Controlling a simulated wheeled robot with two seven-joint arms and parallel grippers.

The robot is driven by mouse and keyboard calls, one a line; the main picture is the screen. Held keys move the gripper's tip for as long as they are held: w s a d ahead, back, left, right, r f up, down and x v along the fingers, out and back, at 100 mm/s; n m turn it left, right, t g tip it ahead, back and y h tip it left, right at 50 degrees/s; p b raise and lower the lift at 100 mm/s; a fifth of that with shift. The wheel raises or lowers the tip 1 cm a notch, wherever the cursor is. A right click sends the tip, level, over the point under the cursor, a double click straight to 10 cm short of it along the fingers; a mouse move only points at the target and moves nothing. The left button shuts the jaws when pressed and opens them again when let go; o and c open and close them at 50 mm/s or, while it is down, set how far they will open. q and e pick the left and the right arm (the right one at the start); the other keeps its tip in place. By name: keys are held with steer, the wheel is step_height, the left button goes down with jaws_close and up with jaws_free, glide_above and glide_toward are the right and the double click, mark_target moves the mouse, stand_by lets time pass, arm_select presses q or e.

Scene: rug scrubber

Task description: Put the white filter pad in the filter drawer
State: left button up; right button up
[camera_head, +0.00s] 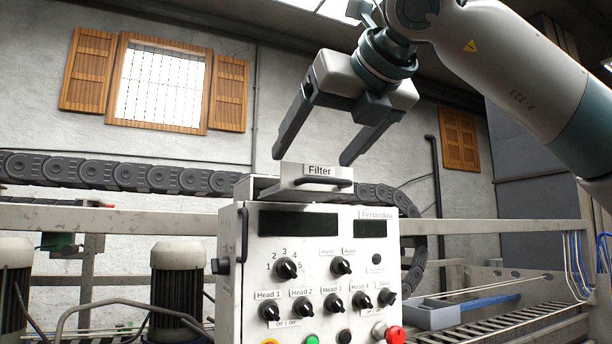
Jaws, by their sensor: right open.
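The filter drawer (300,194), with a "Filter" label and a dark bar handle, is at the top of the white control box (238,290). I see its front from low down, so its inside is hidden and I cannot tell how far out it is. My right gripper (312,159) comes in from the upper right and points down just above the drawer. Its two fingers are wide apart, one toward each side of the drawer, with nothing visible between them. I cannot make out the white filter pad. My left gripper is out of view.
The box front carries several black knobs, buttons and a red button (396,334). A grey-blue tray (432,314) stands at its right. A black cable chain (110,174) and metal rails run behind. Motors (178,285) stand at the left.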

steer(key=shift+v, duration=2.3)
steer(key=shift+w, duration=0.15)
